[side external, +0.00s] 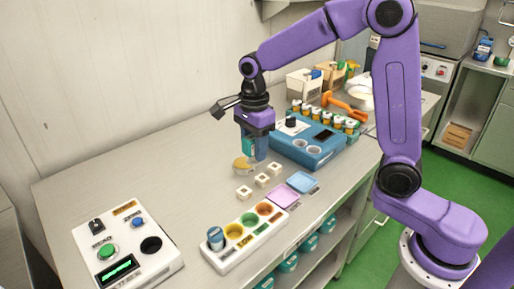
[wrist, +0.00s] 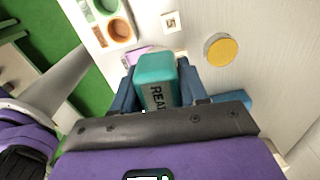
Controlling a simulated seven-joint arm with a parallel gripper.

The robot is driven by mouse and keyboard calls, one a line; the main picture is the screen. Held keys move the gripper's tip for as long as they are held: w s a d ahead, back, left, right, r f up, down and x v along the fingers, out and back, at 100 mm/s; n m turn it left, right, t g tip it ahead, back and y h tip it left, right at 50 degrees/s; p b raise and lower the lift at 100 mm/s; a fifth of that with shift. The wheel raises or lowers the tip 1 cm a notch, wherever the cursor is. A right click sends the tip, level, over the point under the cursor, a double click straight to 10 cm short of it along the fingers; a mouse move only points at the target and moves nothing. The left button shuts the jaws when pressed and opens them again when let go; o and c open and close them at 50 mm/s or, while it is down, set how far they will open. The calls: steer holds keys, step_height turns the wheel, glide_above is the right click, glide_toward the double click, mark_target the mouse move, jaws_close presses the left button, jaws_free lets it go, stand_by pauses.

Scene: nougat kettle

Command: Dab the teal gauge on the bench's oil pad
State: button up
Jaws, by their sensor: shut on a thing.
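My gripper (side external: 255,152) points down over the middle of the bench (side external: 160,170). It is shut on the teal gauge (side external: 248,145), a block with rounded edges. In the wrist view the gauge (wrist: 155,72) sits between the blue fingers, with dark "READ..." lettering partly hidden. A round amber-yellow pad (side external: 242,164), which may be the oil pad, lies on the bench just left of and below the gauge. It also shows in the wrist view (wrist: 220,49), apart from the gauge. The gauge appears above the bench; its exact height is unclear.
Small white square blocks (side external: 261,180) stand near the gripper. Pink (side external: 283,196) and blue (side external: 302,182) square pads lie beyond them. A white tray with coloured wells (side external: 242,233), a button panel (side external: 127,245) and a blue machine (side external: 310,143) surround this area. Bench space at left is clear.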

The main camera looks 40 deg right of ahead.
steer(key=w+d+f, duration=0.2)
steer(key=w+d, duration=0.1)
steer(key=w, duration=0.3)
steer(key=w+d+f, duration=0.2)
steer(key=w+d, duration=0.2)
steer(key=w, duration=0.2)
steer(key=shift+a+f, duration=0.1)
steer(key=shift+f, duration=2.6)
steer(key=shift+f, duration=0.5)
step_height(320, 180, up, 6)
stand_by(0.3)
